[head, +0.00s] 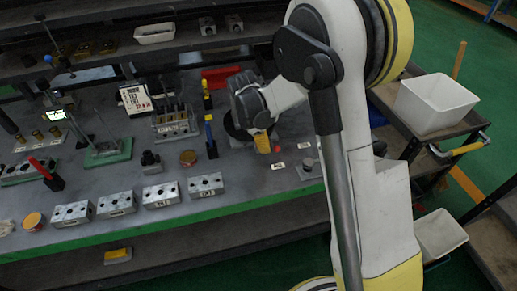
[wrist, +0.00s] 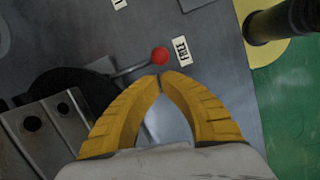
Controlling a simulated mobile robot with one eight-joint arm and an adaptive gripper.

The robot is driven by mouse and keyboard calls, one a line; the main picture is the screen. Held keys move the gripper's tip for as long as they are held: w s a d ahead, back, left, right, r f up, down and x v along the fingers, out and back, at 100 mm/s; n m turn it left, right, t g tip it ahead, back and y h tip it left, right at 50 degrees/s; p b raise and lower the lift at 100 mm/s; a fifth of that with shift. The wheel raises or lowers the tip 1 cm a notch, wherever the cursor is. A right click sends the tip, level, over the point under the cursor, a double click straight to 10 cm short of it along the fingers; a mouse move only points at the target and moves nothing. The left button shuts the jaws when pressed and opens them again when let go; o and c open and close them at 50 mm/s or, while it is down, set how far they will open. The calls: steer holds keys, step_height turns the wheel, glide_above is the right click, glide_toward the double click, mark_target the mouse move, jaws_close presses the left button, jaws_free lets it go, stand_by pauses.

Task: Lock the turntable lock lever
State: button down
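The lock lever is a thin grey rod with a red ball knob (wrist: 160,56). In the wrist view the rod runs from the dark round turntable (wrist: 75,88) to the knob, which lies beside a white label reading FREE (wrist: 182,50). My gripper (wrist: 160,82) has yellow fingers with the tips together and nothing seen between them. The tips are just short of the knob in the picture; I cannot tell whether they touch it. In the head view the knob (head: 278,149) shows just right of my gripper (head: 263,150), and the turntable (head: 234,126) is partly hidden behind my wrist.
A second label shows partly at the wrist view's top edge (wrist: 119,3). Valve blocks (head: 160,194) line the bench front. Upright tools with blue (head: 210,142) and yellow (head: 207,99) tops stand left of my gripper. A white bin (head: 434,105) is on the right cart.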

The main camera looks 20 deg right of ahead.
steer(key=shift+s+d+n, duration=0.2)
steer(key=shift+d+n, duration=0.4)
steer(key=shift+n, duration=0.1)
stand_by(0.5)
steer(key=shift+s+d+n+t, duration=0.15)
steer(key=shift+d+n+t, duration=0.35)
steer(key=shift+d+n, duration=0.5)
steer(key=d+n, duration=0.2)
steer(key=n, duration=0.1)
steer(key=shift+d+n+t, duration=0.15)
steer(key=shift+n+t, duration=0.15)
steer(key=shift+t, duration=0.1)
steer(key=shift+d+n, duration=0.25)
steer(key=shift+n, duration=0.05)
steer(key=shift+w+d, duration=0.6)
steer(key=shift+d, duration=0.3)
